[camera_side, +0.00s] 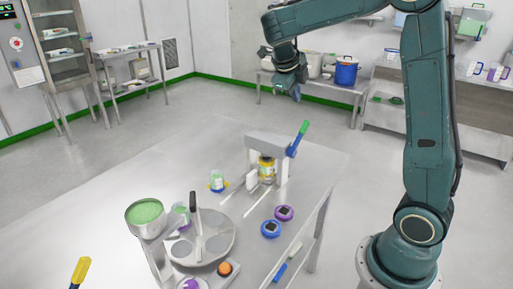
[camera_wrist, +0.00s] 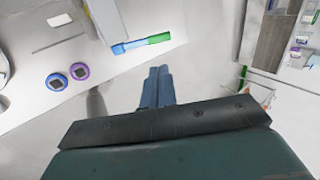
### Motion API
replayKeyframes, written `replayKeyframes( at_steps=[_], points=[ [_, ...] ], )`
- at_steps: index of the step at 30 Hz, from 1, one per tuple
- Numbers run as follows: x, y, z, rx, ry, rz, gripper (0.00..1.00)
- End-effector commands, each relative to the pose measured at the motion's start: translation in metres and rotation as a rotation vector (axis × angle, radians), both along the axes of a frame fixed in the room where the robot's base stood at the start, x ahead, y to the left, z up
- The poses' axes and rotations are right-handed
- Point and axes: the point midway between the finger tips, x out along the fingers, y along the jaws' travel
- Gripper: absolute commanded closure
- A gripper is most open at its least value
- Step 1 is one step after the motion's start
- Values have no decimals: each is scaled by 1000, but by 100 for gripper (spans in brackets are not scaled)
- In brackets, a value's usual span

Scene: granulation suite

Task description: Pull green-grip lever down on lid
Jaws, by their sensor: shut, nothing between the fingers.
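The lever's green grip (camera_side: 303,129) points up and slightly right from a blue arm at the right end of a grey press (camera_side: 268,143). The grip also shows in the wrist view (camera_wrist: 159,39), ahead of the fingers. A jar with yellow parts (camera_side: 266,171) stands under the press; its lid is partly hidden by the press. My gripper (camera_side: 297,96) hangs above and behind the lever in the side view, apart from it. In the wrist view my gripper (camera_wrist: 160,68) has its fingers together, with nothing between them.
Purple (camera_side: 284,212) and blue (camera_side: 270,229) round pieces lie on the table (camera_side: 120,185) in front of the press. A round plate (camera_side: 222,235) and a bowl of green granules (camera_side: 146,212) stand nearer. Air around the grip looks clear.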

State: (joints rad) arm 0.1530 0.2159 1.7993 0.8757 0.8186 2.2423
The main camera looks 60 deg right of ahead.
Motion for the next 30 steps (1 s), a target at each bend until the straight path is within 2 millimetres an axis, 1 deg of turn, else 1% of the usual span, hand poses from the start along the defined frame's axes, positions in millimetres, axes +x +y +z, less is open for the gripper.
replayKeyframes(
  at_steps=[8,21,27,30],
  points=[
    [-1,-17,-26,1,5,-3,100],
    [-1,-52,-83,2,3,-2,100],
    [-1,-64,-103,2,2,-1,100],
    [-1,-68,-108,0,2,-1,100]
  ],
)
